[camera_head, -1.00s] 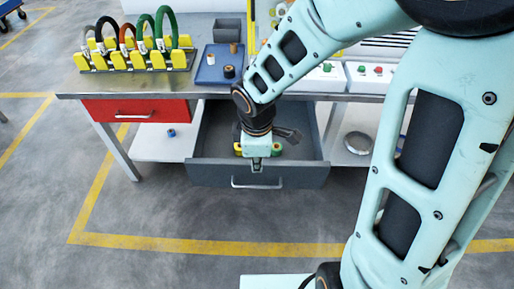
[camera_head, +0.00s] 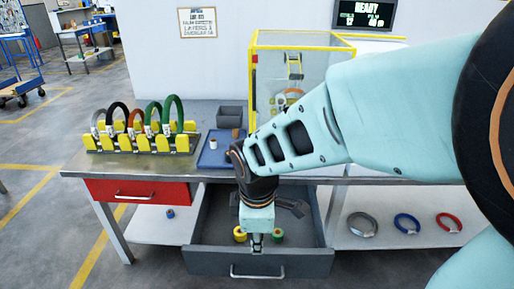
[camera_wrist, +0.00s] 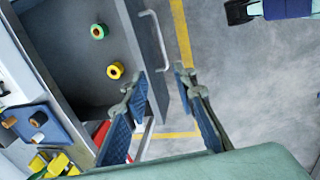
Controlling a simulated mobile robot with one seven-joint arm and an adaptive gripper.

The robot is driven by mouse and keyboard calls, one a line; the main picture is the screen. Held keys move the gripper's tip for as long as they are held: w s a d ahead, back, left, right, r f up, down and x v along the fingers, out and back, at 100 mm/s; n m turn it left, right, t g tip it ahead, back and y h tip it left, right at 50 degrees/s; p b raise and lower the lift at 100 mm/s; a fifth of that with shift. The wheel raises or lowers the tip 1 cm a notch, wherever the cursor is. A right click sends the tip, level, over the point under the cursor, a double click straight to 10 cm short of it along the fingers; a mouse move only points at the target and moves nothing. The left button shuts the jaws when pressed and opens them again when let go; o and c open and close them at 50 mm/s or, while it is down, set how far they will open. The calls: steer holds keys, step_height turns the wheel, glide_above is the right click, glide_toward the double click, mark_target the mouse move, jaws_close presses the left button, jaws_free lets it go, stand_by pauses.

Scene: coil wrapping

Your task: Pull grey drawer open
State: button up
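The grey drawer (camera_head: 213,262) under the workbench is pulled out, with its inside showing. Its bar handle (camera_head: 257,276) is on the front face and also shows in the wrist view (camera_wrist: 157,38). A yellow roll (camera_head: 240,234) and a green roll (camera_head: 277,235) lie inside the drawer; the wrist view shows them too. My gripper (camera_head: 257,244) points down near the drawer's front panel. In the wrist view my gripper (camera_wrist: 160,84) has its fingers wide apart with nothing between the tips. The handle is apart from the fingers there.
A closed red drawer (camera_head: 105,190) is left of the grey one. On the workbench (camera_head: 95,168) stand a yellow rack with several coils and a blue tray (camera_head: 213,160). Grey, blue and red rings lie on the lower shelf at right. Floor in front is clear.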

steer(key=b, duration=1.6)
glide_toward(258, 276)
steer(key=f+b, duration=0.1)
steer(key=f, duration=0.1)
steer(key=w+f+b, duration=0.1)
steer(key=f+b, duration=0.1)
steer(key=f, duration=0.1)
steer(key=f+b, duration=0.1)
steer(key=f, duration=0.1)
steer(key=shift+w+f, duration=0.15)
steer(key=shift+f, duration=0.2)
steer(key=shift+c, duration=0.4)
jaws_close()
